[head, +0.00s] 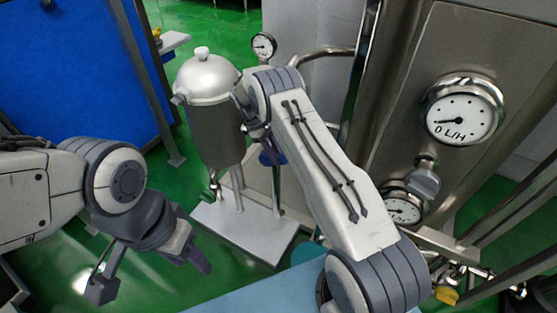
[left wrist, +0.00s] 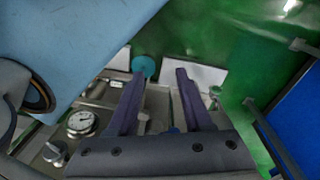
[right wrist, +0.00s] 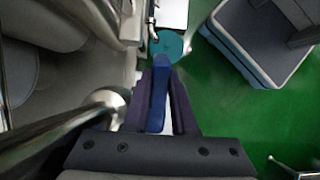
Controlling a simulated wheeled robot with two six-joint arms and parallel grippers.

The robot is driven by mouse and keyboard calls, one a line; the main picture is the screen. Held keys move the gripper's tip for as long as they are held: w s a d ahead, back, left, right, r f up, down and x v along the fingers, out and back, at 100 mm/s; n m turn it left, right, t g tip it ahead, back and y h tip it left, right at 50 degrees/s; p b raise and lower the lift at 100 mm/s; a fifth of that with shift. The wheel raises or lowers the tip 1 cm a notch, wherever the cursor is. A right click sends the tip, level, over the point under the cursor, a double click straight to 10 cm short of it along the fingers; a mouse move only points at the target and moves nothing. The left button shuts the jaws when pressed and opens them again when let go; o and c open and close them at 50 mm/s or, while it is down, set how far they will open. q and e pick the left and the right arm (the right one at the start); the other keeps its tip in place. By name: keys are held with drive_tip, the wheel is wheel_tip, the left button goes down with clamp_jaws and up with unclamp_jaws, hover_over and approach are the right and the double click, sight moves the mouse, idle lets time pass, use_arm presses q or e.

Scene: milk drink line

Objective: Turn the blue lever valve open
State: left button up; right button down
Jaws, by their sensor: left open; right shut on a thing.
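The blue lever (right wrist: 158,95) shows in the right wrist view, lying lengthwise between the two dark fingers of my right gripper (right wrist: 161,78). The gripper is shut on it. In the head view my right forearm hides most of that gripper, and only a small dark blue patch (head: 272,158) shows beside the arm; I cannot tell if it is lever or finger. The valve body is hidden. My left gripper (head: 152,272) is open and empty at lower left, well away from the lever; its spread fingers (left wrist: 160,75) fill the middle of the left wrist view.
A steel vessel (head: 205,78) with a domed lid stands on a white base (head: 245,238) left of my right arm. A steel panel carries a gauge (head: 463,112) reading near 0 L/H. A teal disc (right wrist: 168,47) lies past the fingertips.

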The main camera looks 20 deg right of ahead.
use_arm(q)
drive_tip(key=shift+f+b, duration=0.5)
drive_tip(key=shift+f, duration=0.2)
